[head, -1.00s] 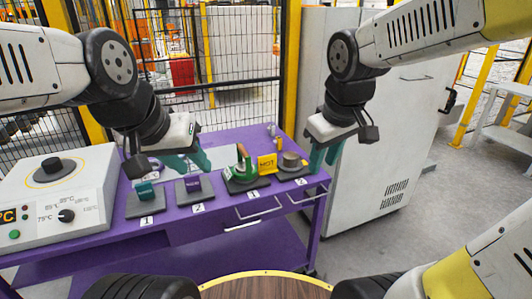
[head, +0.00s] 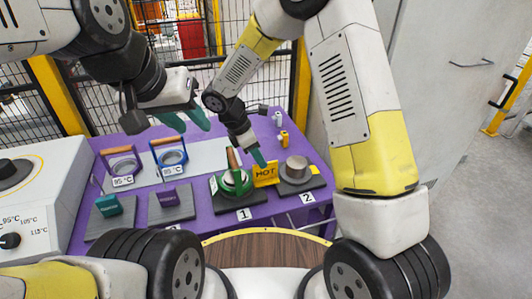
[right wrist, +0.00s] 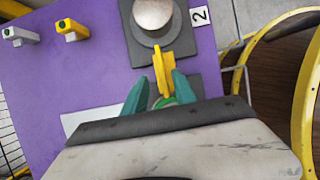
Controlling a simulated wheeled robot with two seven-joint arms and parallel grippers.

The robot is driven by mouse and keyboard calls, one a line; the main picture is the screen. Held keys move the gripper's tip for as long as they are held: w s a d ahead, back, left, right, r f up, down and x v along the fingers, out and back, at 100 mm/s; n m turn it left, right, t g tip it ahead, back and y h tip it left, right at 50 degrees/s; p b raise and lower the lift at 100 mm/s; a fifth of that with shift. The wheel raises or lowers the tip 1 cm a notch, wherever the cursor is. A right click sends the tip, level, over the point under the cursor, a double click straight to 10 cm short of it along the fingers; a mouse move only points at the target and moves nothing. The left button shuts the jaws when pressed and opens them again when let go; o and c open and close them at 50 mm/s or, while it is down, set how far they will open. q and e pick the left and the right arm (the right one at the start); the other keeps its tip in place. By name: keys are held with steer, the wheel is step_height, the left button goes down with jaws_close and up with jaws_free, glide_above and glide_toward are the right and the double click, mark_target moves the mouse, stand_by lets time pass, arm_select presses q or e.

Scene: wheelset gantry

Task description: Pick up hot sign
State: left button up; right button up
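In the right wrist view the sign (right wrist: 162,68) shows nearly edge-on. My right gripper (head: 259,160) is at the sign's top. In its wrist view the teal fingers (right wrist: 160,76) are open, one on each side of the sign, with gaps visible. My left gripper (head: 197,126) is open and empty above the back of the table, left of the sign.
The purple table (head: 205,215) also holds two round-framed 95 °C items (head: 122,165) at the back left and teal and purple blocks on grey pads. A white control box (head: 40,200) is at left and a tall cabinet at right.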

mark_target(272, 177)
steer(key=x, duration=0.7)
steer(key=shift+s+d+f, duration=0.1)
steer(key=shift+d+f, duration=0.05)
steer(key=shift+d, duration=0.1)
jaws_close()
